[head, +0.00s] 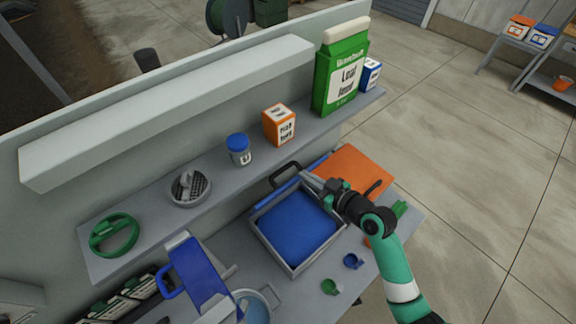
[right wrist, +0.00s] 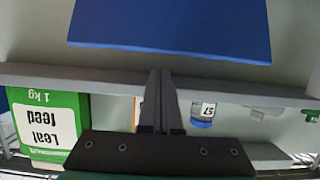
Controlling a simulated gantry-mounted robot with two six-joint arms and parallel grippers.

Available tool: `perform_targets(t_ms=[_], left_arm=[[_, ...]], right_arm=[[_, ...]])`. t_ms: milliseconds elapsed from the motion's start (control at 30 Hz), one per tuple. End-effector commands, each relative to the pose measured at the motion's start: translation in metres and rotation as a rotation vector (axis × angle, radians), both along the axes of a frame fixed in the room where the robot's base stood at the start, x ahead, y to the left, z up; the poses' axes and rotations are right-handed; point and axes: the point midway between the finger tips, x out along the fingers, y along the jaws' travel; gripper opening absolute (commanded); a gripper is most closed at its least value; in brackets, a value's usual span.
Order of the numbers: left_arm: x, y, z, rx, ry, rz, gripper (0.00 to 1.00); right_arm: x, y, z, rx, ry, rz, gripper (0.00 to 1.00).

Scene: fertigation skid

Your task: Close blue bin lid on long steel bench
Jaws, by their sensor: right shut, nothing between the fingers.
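The blue bin (head: 262,238) sits on the steel bench (head: 284,296), a square box with grey walls and a flat blue surface inside its rim. A blue strip with a black handle (head: 285,173) shows along its far edge; it looks like the raised lid seen nearly edge-on, but I cannot tell its exact angle. My right gripper (head: 306,179) is shut and empty by the far right corner of the bin, close to the strip; I cannot tell whether they touch. In the right wrist view a blue panel (right wrist: 170,28) lies beyond the shut fingertips (right wrist: 161,72). My left gripper is out of view.
A shelf above the bench holds a green leaf feed bag (head: 341,74), an orange box (head: 279,125) and a blue-capped jar (head: 239,149). An orange board (head: 357,168) lies right of the bin. Small blue (head: 353,261) and green (head: 330,287) cups stand in front.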

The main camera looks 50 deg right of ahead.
Motion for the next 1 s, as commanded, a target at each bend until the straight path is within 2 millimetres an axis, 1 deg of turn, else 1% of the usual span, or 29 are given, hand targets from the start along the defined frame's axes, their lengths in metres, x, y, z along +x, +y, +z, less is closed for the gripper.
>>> perform_targets(t_ms=[300,467,600,867,1000], left_arm=[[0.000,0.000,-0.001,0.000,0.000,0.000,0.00],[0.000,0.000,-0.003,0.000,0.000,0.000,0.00],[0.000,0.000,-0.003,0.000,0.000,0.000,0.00],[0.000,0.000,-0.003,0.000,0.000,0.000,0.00],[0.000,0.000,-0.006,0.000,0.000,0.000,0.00]], right_arm=[[0.057,-0.004,-0.017,0.001,-0.001,0.002,0.00],[0.077,-0.006,-0.024,0.000,-0.001,0.001,0.00],[0.084,-0.006,-0.026,0.000,0.000,0.001,0.00],[0.084,-0.006,-0.026,0.000,-0.001,0.000,0.00],[0.083,-0.005,-0.028,-0.001,-0.006,0.003,0.00]])
